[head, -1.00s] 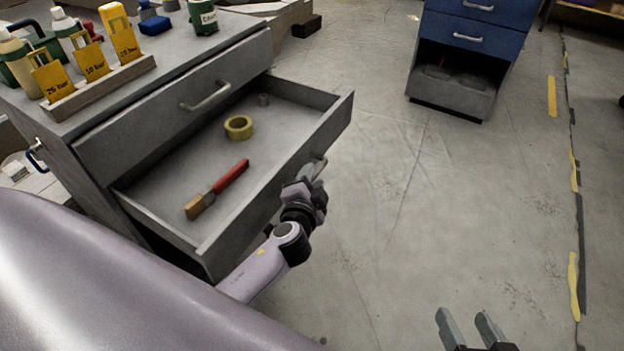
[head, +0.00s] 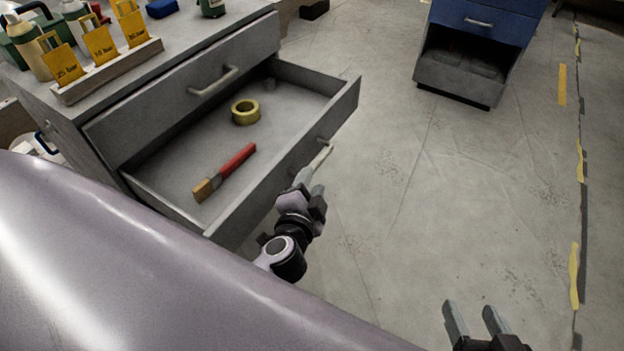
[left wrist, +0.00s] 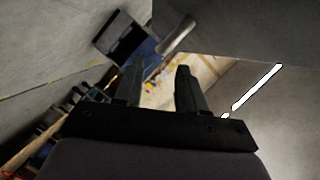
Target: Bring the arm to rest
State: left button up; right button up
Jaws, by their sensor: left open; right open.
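My left gripper (head: 310,185) is close to the handle (head: 322,157) of the open grey drawer (head: 335,118) in the head view. In the left wrist view the left gripper (left wrist: 158,88) has its fingers apart with nothing between them, and the handle (left wrist: 178,36) shows just beyond the fingertips. The drawer is pulled out and holds a red-handled brush (head: 232,162) and a yellow tape roll (head: 245,112). My right gripper (head: 471,318) is open and empty over the floor at the bottom right.
The grey cabinet top (head: 180,60) carries yellow signs (head: 100,44) in a wooden holder, several bottles and a blue block (head: 161,8). A blue cabinet (head: 475,50) stands at the back. The floor (head: 440,190) between is clear, with yellow tape marks at the right.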

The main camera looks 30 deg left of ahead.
dwell(0.3)
pick_arm(q)
jog(key=s+d+r+n+g+h, duration=0.25)
jog(key=s+d+n+h, duration=0.25)
jog(key=s+d+h, duration=0.55)
jog(key=s+a+r+y+p, duration=0.1)
jog(key=s+a+r+p, duration=0.1)
jog(key=p, duration=0.7)
jog(key=s+a+r+n+g+y+p, duration=0.1)
jog(key=s+a+r+y+p, duration=0.1)
jog(key=a+r+p, duration=0.2)
jog(key=s+a+r+g+y+p, duration=0.1)
jog(key=s+a+r+p, duration=0.1)
jog(key=r+p, duration=0.6)
jog(key=a+p, duration=0.1)
jog(key=p, duration=0.5)
jog(key=shift+s+r+p, duration=0.25)
jog(key=shift+p, duration=0.1)
pick_arm(e)
jog(key=s+d+r+h, duration=0.1)
jog(key=s+d+r, duration=0.1)
jog(key=r, duration=0.5)
jog(key=s+d+r+g+h, duration=0.1)
jog(key=d+r+h, duration=0.1)
jog(key=d+r, duration=0.3)
notch_tip(320, 180, up, 3)
jog(key=shift+s+d+f+m, duration=0.1)
jog(key=shift+s+d+m, duration=0.15)
jog(key=shift+s+m, duration=0.15)
